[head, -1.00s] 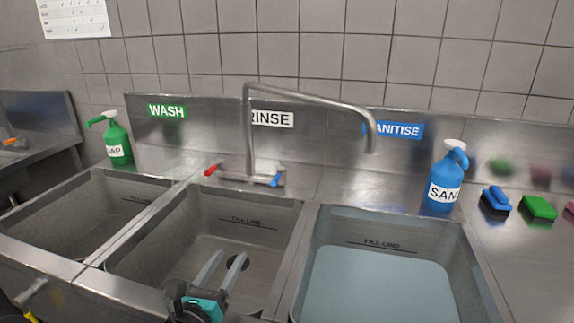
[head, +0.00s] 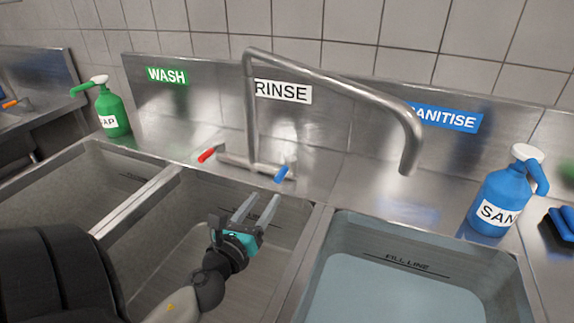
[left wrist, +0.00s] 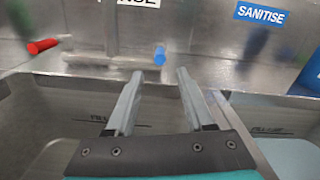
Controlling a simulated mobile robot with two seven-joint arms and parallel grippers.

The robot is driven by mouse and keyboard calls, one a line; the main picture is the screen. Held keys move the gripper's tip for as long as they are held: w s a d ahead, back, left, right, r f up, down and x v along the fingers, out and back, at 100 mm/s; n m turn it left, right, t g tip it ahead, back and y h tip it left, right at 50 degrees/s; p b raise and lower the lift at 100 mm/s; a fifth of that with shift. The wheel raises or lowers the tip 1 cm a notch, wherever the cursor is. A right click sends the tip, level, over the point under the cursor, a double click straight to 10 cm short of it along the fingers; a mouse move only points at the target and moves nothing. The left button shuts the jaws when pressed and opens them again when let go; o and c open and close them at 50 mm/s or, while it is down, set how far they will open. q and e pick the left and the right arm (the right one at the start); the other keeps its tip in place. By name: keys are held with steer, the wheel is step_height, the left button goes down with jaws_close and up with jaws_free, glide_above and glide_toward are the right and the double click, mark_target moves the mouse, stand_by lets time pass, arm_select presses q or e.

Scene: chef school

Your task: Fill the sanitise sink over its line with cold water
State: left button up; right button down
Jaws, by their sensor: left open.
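The sanitise sink (head: 515,268) is at the lower right of the head view. Pale blue water (head: 385,298) stands in it, its far edge just below the fill line (head: 395,261). The spout (head: 408,160) of the tap hangs over this side, and no stream shows from it. The blue tap handle (head: 283,174) and red tap handle (head: 207,154) stick out from the tap base. My left gripper (head: 264,197) is open and empty over the rinse sink, just in front of and below the blue handle. In the left wrist view the blue handle (left wrist: 160,56) appears just beyond the fingertips, apart from them.
The rinse sink (head: 188,215) and wash sink (head: 105,180) lie to the left, with no water visible. A blue sanitiser bottle (head: 500,200) stands behind the sanitise sink's right side. A green soap bottle (head: 111,112) stands at the back left. The backsplash (head: 340,125) rises behind the tap.

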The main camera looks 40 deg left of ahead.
mark_target(287, 165)
arm_select(q)
steer(key=x, duration=1.3)
steer(key=shift+w+a, duration=0.1)
steer(key=shift+w, duration=0.1)
jaws_close()
steer(key=shift+s, duration=0.1)
steer(key=shift+r, duration=0.25)
stand_by(0.7)
